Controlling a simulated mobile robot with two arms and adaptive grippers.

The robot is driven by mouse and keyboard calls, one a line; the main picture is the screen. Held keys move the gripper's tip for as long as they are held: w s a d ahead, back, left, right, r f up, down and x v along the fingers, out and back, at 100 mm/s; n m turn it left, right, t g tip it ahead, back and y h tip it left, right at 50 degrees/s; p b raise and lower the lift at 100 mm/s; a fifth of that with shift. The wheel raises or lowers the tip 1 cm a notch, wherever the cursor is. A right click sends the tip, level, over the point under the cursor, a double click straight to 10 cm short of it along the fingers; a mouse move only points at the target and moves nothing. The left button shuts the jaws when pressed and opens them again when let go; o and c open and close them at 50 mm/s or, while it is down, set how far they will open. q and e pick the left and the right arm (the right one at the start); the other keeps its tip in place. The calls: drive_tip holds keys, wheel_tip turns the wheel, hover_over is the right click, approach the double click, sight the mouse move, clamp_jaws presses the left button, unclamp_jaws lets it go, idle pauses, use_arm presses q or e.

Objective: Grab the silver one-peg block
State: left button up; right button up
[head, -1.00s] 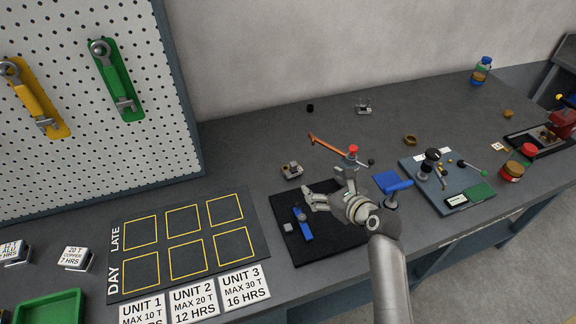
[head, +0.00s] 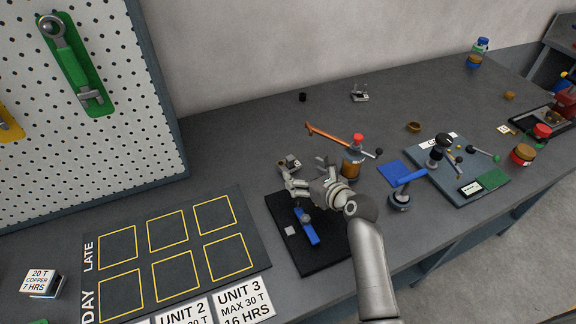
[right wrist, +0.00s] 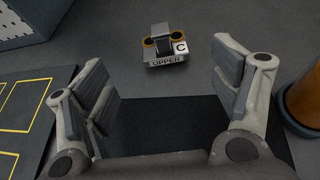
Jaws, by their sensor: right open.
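A small silver block (head: 290,163) sits on the grey bench behind the black mat. In the right wrist view this block (right wrist: 164,48) bears the labels "UPPER" and "C", with a raised silver part between two brass-coloured rings. I cannot tell for sure whether it is the one-peg block. Another small silver piece with upright parts (head: 360,96) stands farther back. My right gripper (head: 308,175) is open and empty just in front of the labelled block; in the right wrist view its fingers (right wrist: 163,95) are spread, with the block beyond them. My left gripper is not in view.
The black mat (head: 318,262) holds a blue tool (head: 306,226) and a small grey square. An amber bottle with a red cap (head: 352,164) stands close right of my gripper, near a copper hammer-like tool (head: 328,134). The yellow-outlined board (head: 245,225) lies left.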

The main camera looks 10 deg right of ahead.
sight(292, 162)
drive_tip(key=x, duration=0.3)
drive_tip(key=shift+w+f, duration=0.15)
drive_tip(key=shift+w, duration=0.15)
drive_tip(key=shift+w+a, duration=0.15)
drive_tip(key=shift+w, duration=0.3)
drive_tip(key=x, duration=0.3)
drive_tip(key=shift+w+r, duration=0.2)
drive_tip(key=shift+r, duration=0.1)
drive_tip(key=shift+w+a+f, duration=0.1)
drive_tip(key=shift+w+f, duration=0.2)
drive_tip(key=shift+w, duration=0.25)
drive_tip(key=c, duration=1.3)
drive_tip(key=shift+r, duration=0.15)
drive_tip(key=shift+c, duration=0.3)
